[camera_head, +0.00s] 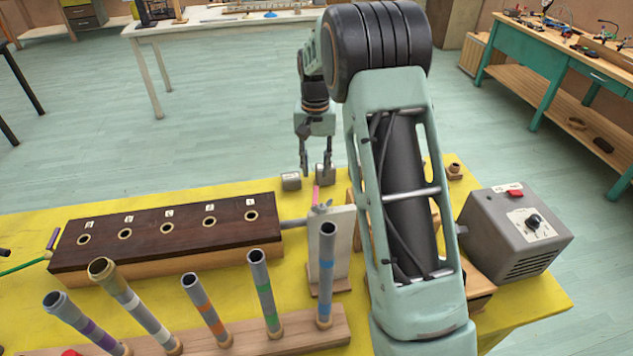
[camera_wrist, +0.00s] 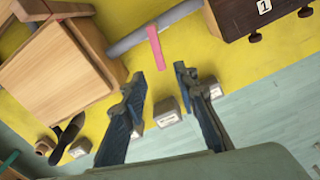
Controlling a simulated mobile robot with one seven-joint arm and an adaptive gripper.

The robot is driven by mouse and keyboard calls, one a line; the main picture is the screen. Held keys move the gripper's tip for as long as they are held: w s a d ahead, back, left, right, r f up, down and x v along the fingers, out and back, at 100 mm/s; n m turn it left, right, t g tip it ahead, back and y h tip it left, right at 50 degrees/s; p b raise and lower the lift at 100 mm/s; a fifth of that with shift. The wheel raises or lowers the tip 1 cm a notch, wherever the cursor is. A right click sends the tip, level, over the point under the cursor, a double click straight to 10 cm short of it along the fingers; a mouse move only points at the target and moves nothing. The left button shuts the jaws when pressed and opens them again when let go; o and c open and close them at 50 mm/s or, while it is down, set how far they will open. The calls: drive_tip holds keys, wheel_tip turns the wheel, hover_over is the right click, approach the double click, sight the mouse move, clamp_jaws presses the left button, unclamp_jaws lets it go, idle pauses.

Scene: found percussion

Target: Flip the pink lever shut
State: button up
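In the wrist view the pink lever (camera_wrist: 155,47) sticks out from the grey pipe (camera_wrist: 150,30) toward my fingers. My gripper (camera_head: 316,168) hangs fingers down just behind the lever, near the table's far edge. In the wrist view my gripper (camera_wrist: 159,76) is open and empty, its fingertips apart with the lever's free end a little beyond the gap. I see no contact with the lever.
The dark box with numbered holes (camera_head: 170,228) lies left of the lever. Several upright tubes (camera_head: 265,290) stand in front. Small grey blocks (camera_head: 291,181) sit near the fingers. A grey control box (camera_head: 515,235) stands at right.

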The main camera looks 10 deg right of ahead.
sight(316, 189)
wheel_tip(316, 189, down, 6)
drive_tip(key=shift+f, duration=0.1)
drive_tip(key=shift+c, duration=0.5)
clamp_jaws()
